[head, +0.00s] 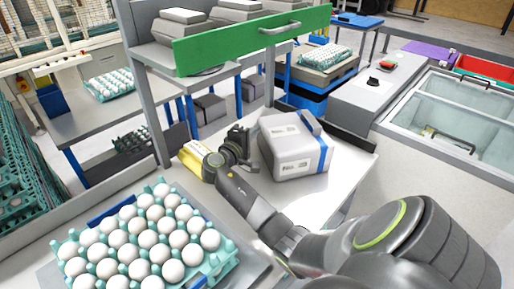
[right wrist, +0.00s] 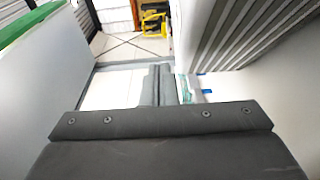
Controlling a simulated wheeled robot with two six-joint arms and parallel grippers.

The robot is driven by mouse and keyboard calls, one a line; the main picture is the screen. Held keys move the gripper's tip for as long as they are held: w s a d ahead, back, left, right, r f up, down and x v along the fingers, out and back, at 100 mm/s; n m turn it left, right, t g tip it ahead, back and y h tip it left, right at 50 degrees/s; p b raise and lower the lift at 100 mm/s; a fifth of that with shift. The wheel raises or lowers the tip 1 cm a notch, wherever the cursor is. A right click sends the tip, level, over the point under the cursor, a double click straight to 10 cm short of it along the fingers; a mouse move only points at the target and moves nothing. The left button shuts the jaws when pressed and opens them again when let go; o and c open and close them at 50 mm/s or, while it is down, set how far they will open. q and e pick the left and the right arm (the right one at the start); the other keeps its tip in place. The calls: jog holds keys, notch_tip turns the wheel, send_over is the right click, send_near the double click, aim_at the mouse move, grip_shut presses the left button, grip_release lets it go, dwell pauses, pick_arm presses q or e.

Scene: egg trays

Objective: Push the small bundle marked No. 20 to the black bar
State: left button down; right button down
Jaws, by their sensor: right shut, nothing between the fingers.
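A pale grey bundle (head: 278,137) with a blue band and small labels sits on the white table (head: 343,168); I cannot read its number. A smaller yellow bundle (head: 190,157) lies to its left, partly hidden by my right arm; its marking is unreadable. A dark bar (head: 347,134) runs along the table's back right edge, behind the grey bundle and apart from its visible side. My right gripper (head: 243,134) is between the two bundles, shut and empty; its closed fingers also show in the right wrist view (right wrist: 160,85). My left gripper is out of view.
A teal tray of white eggs (head: 226,270) stands at the front left. A green-fronted drawer (head: 235,47) with a handle overhangs the back of the table. A glass-topped case (head: 455,105) is at the right. The table's front right is clear.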

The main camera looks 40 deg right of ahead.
aim_at(263, 142)
notch_tip(263, 142, down, 7)
jog(key=shift+a+r, duration=0.1)
jog(key=shift+r, duration=0.1)
jog(key=shift+f, duration=0.15)
jog(key=shift+s+d+p, duration=0.3)
jog(key=shift+d+p, duration=0.15)
jog(key=shift+d, duration=0.05)
jog(key=s+d, duration=0.1)
jog(key=d, duration=0.1)
jog(key=s+d, duration=0.1)
jog(key=d, duration=0.1)
jog(key=s+d, duration=0.2)
jog(key=d, duration=0.1)
jog(key=shift+w+a, duration=0.1)
